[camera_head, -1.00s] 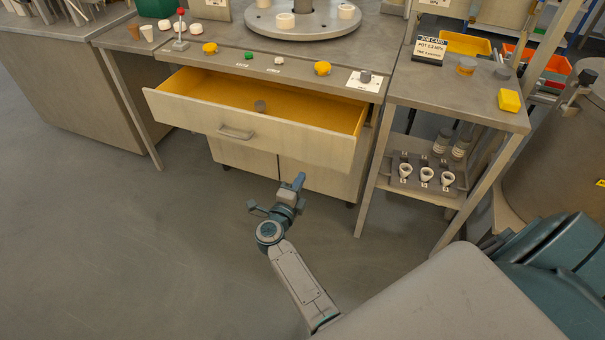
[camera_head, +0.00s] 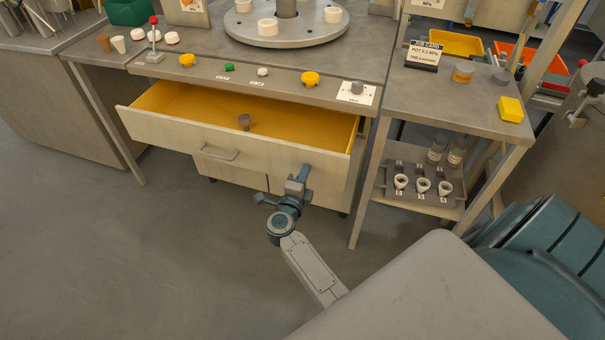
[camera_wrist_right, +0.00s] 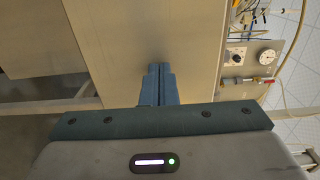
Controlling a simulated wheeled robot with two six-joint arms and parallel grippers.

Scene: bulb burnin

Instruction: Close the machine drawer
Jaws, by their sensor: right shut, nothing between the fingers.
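The machine drawer (camera_head: 190,134) is pulled open from the grey workbench. My right gripper (camera_head: 304,172) is shut and empty, in front of the lower right part of the drawer front. In the right wrist view the shut fingers (camera_wrist_right: 157,82) point at a pale panel (camera_wrist_right: 125,45); I cannot tell whether they touch it. My left gripper is not in view.
The benchtop holds yellow knobs (camera_head: 310,79), a red-tipped lever (camera_head: 154,38) and a round turntable (camera_head: 285,29). A side table (camera_head: 430,105) with a lower shelf of small white-ringed parts (camera_head: 422,186) stands to the right. The floor (camera_head: 150,260) in front is clear.

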